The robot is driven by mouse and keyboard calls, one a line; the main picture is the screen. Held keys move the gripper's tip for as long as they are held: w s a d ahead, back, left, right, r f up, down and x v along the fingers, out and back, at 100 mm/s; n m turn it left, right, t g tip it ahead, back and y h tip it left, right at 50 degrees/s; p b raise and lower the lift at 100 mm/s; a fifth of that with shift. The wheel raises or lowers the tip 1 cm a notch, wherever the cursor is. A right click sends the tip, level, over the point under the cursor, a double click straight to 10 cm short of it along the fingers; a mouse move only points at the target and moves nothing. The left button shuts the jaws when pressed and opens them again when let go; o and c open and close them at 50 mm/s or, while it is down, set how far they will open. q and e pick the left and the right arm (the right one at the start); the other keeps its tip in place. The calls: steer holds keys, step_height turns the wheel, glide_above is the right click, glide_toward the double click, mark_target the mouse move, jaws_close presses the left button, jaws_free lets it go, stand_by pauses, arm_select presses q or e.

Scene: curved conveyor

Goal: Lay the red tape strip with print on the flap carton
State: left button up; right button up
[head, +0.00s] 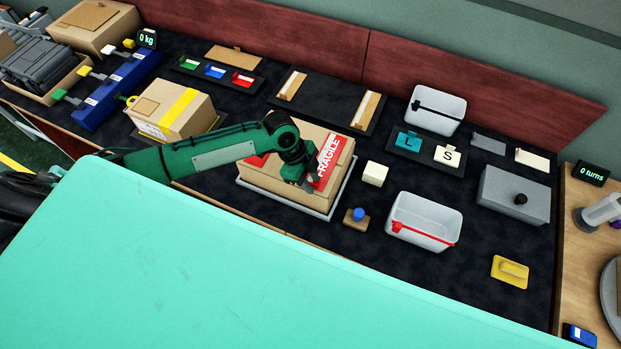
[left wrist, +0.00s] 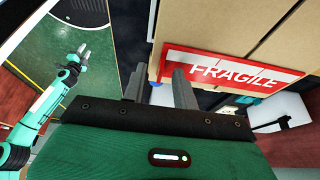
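The red tape strip (head: 329,160) with white FRAGILE print lies across the right part of the flap carton (head: 266,183), which rests on a pale tray. It looks flat in the head view. In the left wrist view the strip (left wrist: 235,70) shows beyond my fingers, against the tan carton (left wrist: 225,28). A second red patch (head: 256,160) shows on the carton left of my arm. My left gripper (head: 308,183) is at the strip's near end; its fingers (left wrist: 159,87) are apart with nothing seen between them. My right gripper (left wrist: 82,50) appears open, away over the floor.
A yellow-taped carton (head: 176,110) stands to the left. A white cube (head: 374,173), a blue-knobbed block (head: 356,218) and a red-clipped bin (head: 424,222) are right of the flap carton. A dark rack with wooden bars (head: 325,103) lies behind.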

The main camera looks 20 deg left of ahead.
arm_select(q)
steer(key=shift+a+r, duration=0.15)
steer(key=shift+r, duration=0.1)
steer(key=b+v, duration=0.3)
steer(key=v, duration=1)
steer(key=shift+b, duration=0.4)
steer(key=shift+r, duration=0.1)
